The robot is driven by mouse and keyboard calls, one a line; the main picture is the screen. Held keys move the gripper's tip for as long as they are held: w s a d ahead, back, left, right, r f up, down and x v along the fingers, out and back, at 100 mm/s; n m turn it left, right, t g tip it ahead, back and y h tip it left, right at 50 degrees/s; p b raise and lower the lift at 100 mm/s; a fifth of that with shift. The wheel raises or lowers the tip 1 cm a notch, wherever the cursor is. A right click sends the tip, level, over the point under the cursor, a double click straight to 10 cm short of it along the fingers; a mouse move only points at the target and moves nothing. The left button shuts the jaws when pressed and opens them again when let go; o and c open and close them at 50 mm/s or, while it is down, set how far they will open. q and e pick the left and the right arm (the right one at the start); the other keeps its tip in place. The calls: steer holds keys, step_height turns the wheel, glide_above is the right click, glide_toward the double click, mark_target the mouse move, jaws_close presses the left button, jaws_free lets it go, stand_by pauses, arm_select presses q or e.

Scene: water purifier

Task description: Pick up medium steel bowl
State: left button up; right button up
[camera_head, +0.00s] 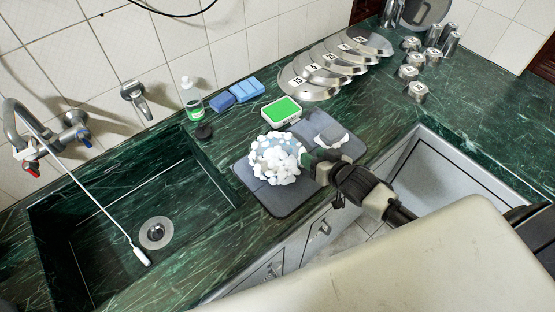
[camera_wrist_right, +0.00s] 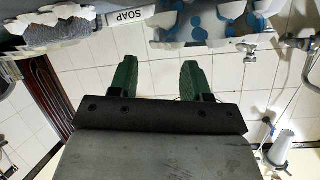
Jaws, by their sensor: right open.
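A rounded thing covered in clumps of white foam (camera_head: 277,157), likely the steel bowl, sits on a dark grey mat (camera_head: 282,205) on the counter. In the right wrist view the foamy thing (camera_wrist_right: 205,25) is at the top, with blue patches between the foam. My right gripper (camera_head: 316,165) is close to its right side in the head view. The two green fingers of this gripper (camera_wrist_right: 157,72) are apart with nothing between them. Whether a finger touches the foam I cannot tell. My left gripper is not in view.
A smaller foam-topped grey item (camera_head: 331,137) lies on the mat's right part. A green-topped soap box (camera_head: 281,111), blue sponges (camera_head: 246,90) and a row of numbered steel plates (camera_head: 310,88) stand behind. Steel cups (camera_head: 418,91) are at back right. The sink (camera_head: 110,235) is left.

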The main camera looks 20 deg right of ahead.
steer(key=x, duration=0.5)
steer(key=shift+w+a+f, duration=0.1)
steer(key=shift+w+a, duration=0.05)
steer(key=shift+w, duration=0.2)
steer(key=shift+s, duration=0.1)
steer(key=shift+c, duration=1)
jaws_close()
